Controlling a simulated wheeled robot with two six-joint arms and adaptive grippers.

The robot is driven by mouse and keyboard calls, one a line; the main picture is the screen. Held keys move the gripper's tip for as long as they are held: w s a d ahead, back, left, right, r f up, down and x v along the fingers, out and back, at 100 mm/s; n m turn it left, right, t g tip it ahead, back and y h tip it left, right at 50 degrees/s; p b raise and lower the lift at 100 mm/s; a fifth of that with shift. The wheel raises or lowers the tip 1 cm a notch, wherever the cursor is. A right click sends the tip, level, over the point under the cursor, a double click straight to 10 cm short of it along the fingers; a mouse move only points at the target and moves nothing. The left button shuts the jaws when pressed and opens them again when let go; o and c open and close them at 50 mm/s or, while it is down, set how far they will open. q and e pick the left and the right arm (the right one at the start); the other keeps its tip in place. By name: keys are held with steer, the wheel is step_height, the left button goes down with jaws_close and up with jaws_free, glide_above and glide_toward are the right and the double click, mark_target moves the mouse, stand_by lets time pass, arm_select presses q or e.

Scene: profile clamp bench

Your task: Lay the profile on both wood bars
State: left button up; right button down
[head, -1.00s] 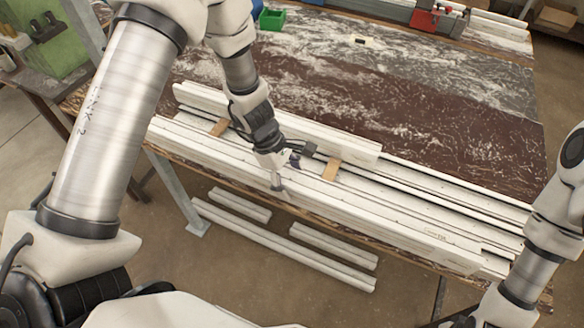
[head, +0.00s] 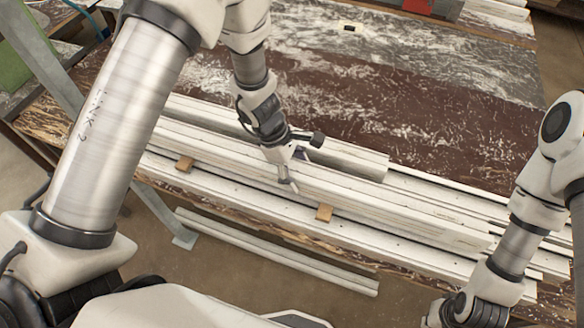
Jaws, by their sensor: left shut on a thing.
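A long white profile (head: 380,208) runs from the left arm down to the lower right in the head view. My left gripper (head: 289,180) is shut on it near its middle. The left wood bar (head: 185,163) and the right wood bar (head: 324,213) show only as short tan ends at the profile's near side. The profile passes across the line of both bars and hides the rest of them. I cannot tell whether it touches them or hangs just above. My right arm is at the right edge, and its gripper is out of the picture.
Other white profiles (head: 220,183) lie along the near table edge. A shorter white piece (head: 350,160) and long rails lie behind the held profile. More profiles (head: 290,258) lie below the table.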

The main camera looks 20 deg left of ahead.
arm_select(q)
steer(key=shift+s, duration=0.2)
steer(key=shift+s+d+r, duration=0.1)
steer(key=shift+s+d, duration=0.05)
steer(key=o, duration=1.5)
steer(key=shift+o, duration=0.2)
steer(key=p+v, duration=0.1)
steer(key=v, duration=1.1)
